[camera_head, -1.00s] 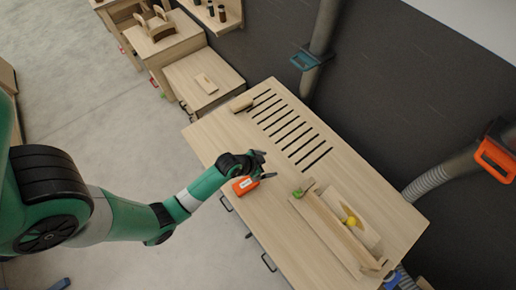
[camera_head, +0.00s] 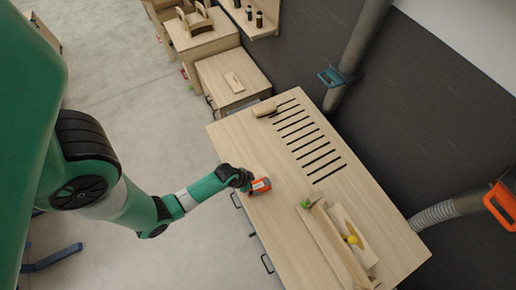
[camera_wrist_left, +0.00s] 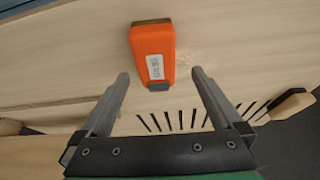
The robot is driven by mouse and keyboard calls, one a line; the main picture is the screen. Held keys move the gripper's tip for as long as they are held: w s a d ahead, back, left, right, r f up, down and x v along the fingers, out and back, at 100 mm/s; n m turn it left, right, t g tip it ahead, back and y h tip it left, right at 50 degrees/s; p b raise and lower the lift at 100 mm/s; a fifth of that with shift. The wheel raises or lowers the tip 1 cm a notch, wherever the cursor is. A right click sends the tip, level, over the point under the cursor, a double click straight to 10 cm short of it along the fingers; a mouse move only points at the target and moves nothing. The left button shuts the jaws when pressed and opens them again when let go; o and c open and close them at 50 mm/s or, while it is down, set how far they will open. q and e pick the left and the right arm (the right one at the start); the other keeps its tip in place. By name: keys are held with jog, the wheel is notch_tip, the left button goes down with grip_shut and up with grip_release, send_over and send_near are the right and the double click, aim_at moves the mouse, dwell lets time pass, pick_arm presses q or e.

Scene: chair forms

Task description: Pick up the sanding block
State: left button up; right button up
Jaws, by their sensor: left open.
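An orange block with a brown strip and a white label, which looks like the sanding block (camera_head: 261,185), lies on the workbench near its left edge. It also shows in the left wrist view (camera_wrist_left: 152,52), ahead of the fingers and roughly centred between them. My left gripper (camera_head: 246,181) is at the block's left side in the head view. Its two fingers stand wide apart in the left wrist view (camera_wrist_left: 160,76), with nothing held. Contact with the bench cannot be told. My right gripper is out of view.
The workbench (camera_head: 365,193) has dark slots, with a wooden brush-like piece (camera_head: 264,108) near its far end. A long wooden piece (camera_head: 335,247) with green and yellow parts lies toward the right. A side table (camera_head: 215,68) stands beyond. Bare bench surrounds the orange block.

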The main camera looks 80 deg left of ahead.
aim_at(258, 186)
pick_arm(q)
jog(key=x, duration=0.1)
jog(key=b+x, duration=0.1)
jog(key=x, duration=0.1)
jog(key=b+x, duration=0.1)
jog(key=x, duration=0.1)
jog(key=shift+w+d, duration=0.1)
jog(key=shift+d, duration=0.2)
jog(key=c, duration=1.4)
